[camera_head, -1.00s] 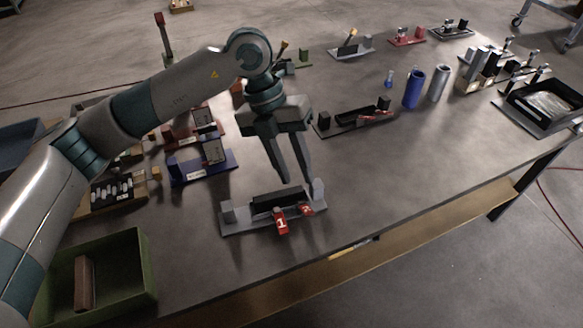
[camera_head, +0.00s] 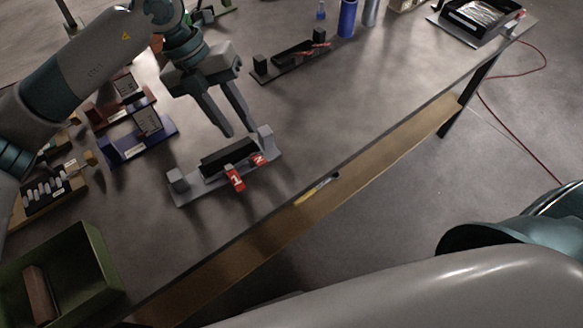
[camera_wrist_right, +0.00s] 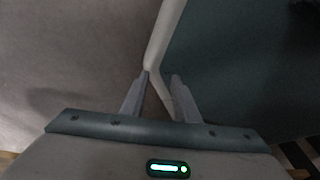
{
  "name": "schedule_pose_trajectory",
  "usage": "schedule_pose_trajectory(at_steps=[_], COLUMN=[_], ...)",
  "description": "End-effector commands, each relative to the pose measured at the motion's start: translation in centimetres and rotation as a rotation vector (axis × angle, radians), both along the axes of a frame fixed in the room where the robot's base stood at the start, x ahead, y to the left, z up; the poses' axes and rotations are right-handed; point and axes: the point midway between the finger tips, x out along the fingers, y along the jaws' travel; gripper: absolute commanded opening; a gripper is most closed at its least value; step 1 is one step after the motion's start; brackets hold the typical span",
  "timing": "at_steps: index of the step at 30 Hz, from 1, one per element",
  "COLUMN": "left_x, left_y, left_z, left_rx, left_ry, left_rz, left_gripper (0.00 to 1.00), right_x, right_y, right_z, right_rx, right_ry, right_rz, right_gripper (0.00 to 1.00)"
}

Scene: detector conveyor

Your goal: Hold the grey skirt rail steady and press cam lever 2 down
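The grey skirt rail (camera_head: 204,191) lies on the table with an upright block at each end and a black bar between them. Red cam lever 2 (camera_head: 258,159) sits on its front side toward the right end. Red cam lever 1 (camera_head: 235,178) sits left of it, its tab sticking out to the front. My left gripper (camera_head: 242,133) points down just behind the rail, fingers apart and seemingly empty; whether it touches the rail I cannot tell. My right gripper (camera_wrist_right: 159,77) shows in the right wrist view, fingers apart; a pale bar runs behind or between them.
A dark rail fixture (camera_head: 292,63) and a blue cylinder (camera_head: 347,18) stand farther back. A blue stand (camera_head: 132,147) is left. A green bin (camera_head: 88,255) holding a brown block is front left. The table's front edge and a wooden shelf (camera_head: 262,240) lie before the rail.

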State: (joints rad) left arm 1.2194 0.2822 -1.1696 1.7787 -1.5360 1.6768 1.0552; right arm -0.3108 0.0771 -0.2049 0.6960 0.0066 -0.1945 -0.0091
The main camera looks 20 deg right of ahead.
Motion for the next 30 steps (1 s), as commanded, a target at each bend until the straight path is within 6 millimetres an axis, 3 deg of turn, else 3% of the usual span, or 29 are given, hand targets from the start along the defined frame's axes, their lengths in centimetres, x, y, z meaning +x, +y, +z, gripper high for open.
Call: schedule_pose_trajectory(at_steps=[8,14,23,30], left_x=[0.0,0.0,0.0,0.0], left_y=[0.0,0.0,0.0,0.0], left_z=[0.0,0.0,0.0,0.0], left_rx=[0.0,0.0,0.0,0.0], left_ry=[0.0,0.0,0.0,0.0], left_rz=[0.0,0.0,0.0,0.0], left_gripper=[0.31,0.31,0.31,0.31], right_x=[4.0,9.0,15.9,20.0], right_y=[2.5,5.4,9.6,11.8], right_z=[2.4,6.8,16.6,26.5], right_rx=[0.046,0.097,0.162,0.194], right_ry=[-0.127,-0.295,-0.574,-0.796], right_rz=[0.032,0.067,0.109,0.12], right_gripper=[0.28,0.28,0.28,0.28])
